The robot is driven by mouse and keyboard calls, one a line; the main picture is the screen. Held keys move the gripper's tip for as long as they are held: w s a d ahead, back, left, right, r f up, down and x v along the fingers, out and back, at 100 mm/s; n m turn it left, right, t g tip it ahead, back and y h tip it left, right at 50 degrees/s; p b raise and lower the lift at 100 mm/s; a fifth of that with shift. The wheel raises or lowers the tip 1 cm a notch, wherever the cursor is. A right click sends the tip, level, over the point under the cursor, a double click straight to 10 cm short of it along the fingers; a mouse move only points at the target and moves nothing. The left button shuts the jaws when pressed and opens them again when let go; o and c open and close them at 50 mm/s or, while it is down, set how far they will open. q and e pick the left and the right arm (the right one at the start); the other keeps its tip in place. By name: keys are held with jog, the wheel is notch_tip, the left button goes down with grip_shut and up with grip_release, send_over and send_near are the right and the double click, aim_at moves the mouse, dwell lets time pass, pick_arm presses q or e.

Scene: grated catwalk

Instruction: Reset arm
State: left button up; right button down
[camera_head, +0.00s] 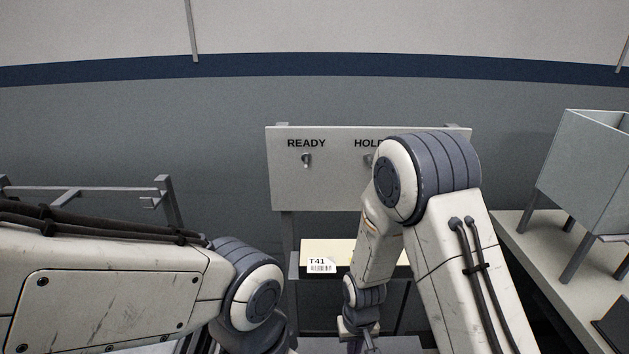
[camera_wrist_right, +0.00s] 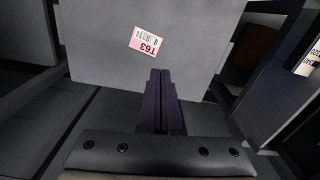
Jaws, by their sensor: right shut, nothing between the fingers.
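My right arm comes in from the right in the head view, bends at its elbow and reaches down. Its gripper (camera_head: 364,347) is at the bottom edge there, mostly cut off. In the right wrist view the two dark fingers (camera_wrist_right: 160,76) are together with nothing between them. They point toward a grey panel (camera_wrist_right: 100,38) with a pink label (camera_wrist_right: 146,40) reading T63. I cannot tell whether they touch it. My left arm enters from the left in the head view, and its gripper is out of the picture.
A grey board (camera_head: 325,185) marked READY and HOLD, partly hidden by my right arm, carries small hooks (camera_head: 306,160). Below it is a cream surface (camera_head: 340,248) with a white T41 label (camera_head: 320,266). A grey bin (camera_head: 590,155) stands on a bench (camera_head: 515,232) at right. A metal frame (camera_head: 165,190) is at left.

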jog(key=s+a+r+n+p, duration=0.2)
jog(key=s+a+r, duration=0.15)
jog(key=r, duration=0.65)
jog(key=s+a+r+n+p, duration=0.15)
jog(key=s+r, duration=0.35)
jog(key=r, duration=0.5)
jog(key=s+d+r+n+y+p, duration=0.1)
jog(key=s+r+n+p, duration=0.1)
jog(key=s+r, duration=0.7)
jog(key=shift+s+r+n, duration=0.2)
jog(key=shift+s+n, duration=0.15)
jog(key=shift+s, duration=0.15)
